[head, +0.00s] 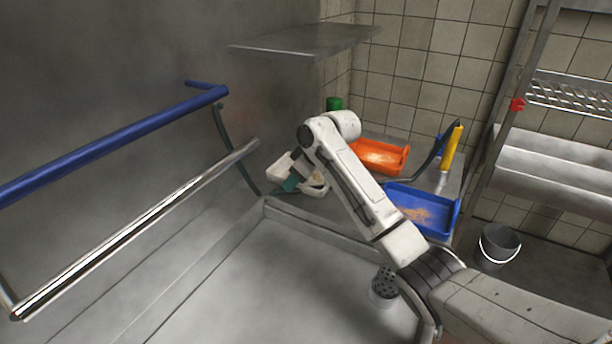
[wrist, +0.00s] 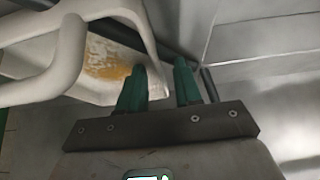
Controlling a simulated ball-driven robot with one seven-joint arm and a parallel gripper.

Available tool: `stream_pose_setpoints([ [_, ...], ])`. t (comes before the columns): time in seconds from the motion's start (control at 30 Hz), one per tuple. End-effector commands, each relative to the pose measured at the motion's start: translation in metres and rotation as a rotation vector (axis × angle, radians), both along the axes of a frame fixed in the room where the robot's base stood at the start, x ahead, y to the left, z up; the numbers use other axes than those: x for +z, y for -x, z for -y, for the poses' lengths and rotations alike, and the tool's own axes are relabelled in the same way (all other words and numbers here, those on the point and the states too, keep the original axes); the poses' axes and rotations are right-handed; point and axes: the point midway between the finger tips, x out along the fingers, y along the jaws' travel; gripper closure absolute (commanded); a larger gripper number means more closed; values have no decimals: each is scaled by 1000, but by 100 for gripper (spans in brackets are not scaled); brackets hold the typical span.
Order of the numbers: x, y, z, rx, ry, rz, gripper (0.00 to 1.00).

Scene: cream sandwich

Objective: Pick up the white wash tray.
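The white wash tray (head: 316,190) sits at the back left corner of the steel counter in the head view, partly hidden by my arm. In the wrist view the white tray (wrist: 40,90) fills the upper left, with a looped handle or rim and an orange-brown stain inside. My gripper (wrist: 160,68) has two green fingers standing apart. The tray's right wall end shows between them, closer to the left finger, with a clear gap to the right finger. Whether the left finger touches the tray, I cannot tell. In the head view my gripper (head: 290,184) is at the tray's left side.
An orange tray (head: 398,170) and a blue tray (head: 447,226) with brown residue lie to the right. A yellow-handled tool (head: 452,148) stands behind the blue tray. A green item (head: 334,104) is at the back. A steel shelf (head: 305,42) hangs above; a chrome rail (head: 140,230) is at left.

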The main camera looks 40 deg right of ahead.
Motion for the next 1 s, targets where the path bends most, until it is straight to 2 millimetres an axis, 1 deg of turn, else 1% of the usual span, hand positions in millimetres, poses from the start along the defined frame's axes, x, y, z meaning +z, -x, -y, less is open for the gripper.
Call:
stream_pose_setpoints([
  [0.1,0,0,0,1,1,0,66],
  [0.13,0,0,0,1,1,0,68],
  [0.47,1,0,0,0,0,0,99],
  [1.0,1,0,0,1,1,0,100],
])
